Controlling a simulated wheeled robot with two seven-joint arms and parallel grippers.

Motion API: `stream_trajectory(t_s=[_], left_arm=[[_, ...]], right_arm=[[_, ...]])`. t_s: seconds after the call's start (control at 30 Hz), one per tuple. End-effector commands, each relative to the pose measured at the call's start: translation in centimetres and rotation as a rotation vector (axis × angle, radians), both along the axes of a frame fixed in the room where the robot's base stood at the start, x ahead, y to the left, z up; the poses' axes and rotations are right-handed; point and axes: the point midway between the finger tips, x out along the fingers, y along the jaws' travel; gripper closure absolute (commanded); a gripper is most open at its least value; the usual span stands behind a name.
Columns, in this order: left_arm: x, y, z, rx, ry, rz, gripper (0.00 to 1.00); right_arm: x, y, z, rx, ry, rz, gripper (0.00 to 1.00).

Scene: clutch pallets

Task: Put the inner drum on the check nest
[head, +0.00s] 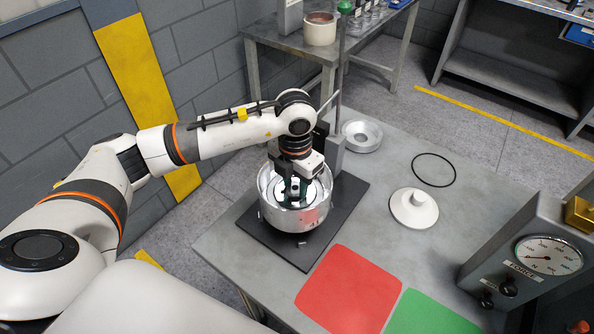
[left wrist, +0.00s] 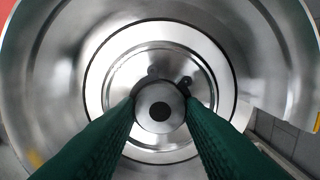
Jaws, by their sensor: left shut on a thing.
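My left gripper (head: 293,190) reaches straight down into a shiny metal drum housing (head: 292,217) on a dark base plate. In the left wrist view its two green fingers (left wrist: 160,112) are shut on the small round hub of the inner drum (left wrist: 160,66). The inner drum is a bright disc with a dark ring around it, inside the housing wall (left wrist: 50,60). I cannot tell whether it is lifted off its seat. A shallow silver ring-shaped dish (head: 362,135), perhaps the check nest, stands behind the housing on the table. My right gripper is out of view.
The grey table (head: 375,235) carries a white knobbed disc (head: 414,208), a black ring (head: 434,169), a red pad (head: 347,290) and a green pad (head: 432,314). A force gauge box (head: 535,255) stands at right. An upright post (head: 339,60) rises close behind my gripper.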

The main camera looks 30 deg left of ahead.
Motion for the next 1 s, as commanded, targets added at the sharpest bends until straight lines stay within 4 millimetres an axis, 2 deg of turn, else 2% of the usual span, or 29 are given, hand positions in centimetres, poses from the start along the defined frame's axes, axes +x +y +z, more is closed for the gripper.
stream_trajectory(t_s=[0.17, 0.33, 0.6, 0.97, 1.0], left_arm=[[0.2, -0.1, -0.8, -0.003, -0.009, 0.001, 1.0], [0.2, -0.1, -1.7, -0.004, -0.006, 0.001, 1.0], [0.2, -0.1, -4.5, -0.003, -0.008, 0.001, 1.0], [0.3, -0.1, -4.9, -0.003, -0.01, 0.0, 1.0], [0.0, 0.0, -5.2, 0.0, -0.001, 0.0, 0.58]], right_arm=[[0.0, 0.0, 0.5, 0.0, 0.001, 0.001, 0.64], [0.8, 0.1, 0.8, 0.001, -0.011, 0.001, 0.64], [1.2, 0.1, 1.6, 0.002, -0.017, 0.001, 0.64], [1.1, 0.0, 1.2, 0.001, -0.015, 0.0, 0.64], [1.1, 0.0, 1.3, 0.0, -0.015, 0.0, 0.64]])
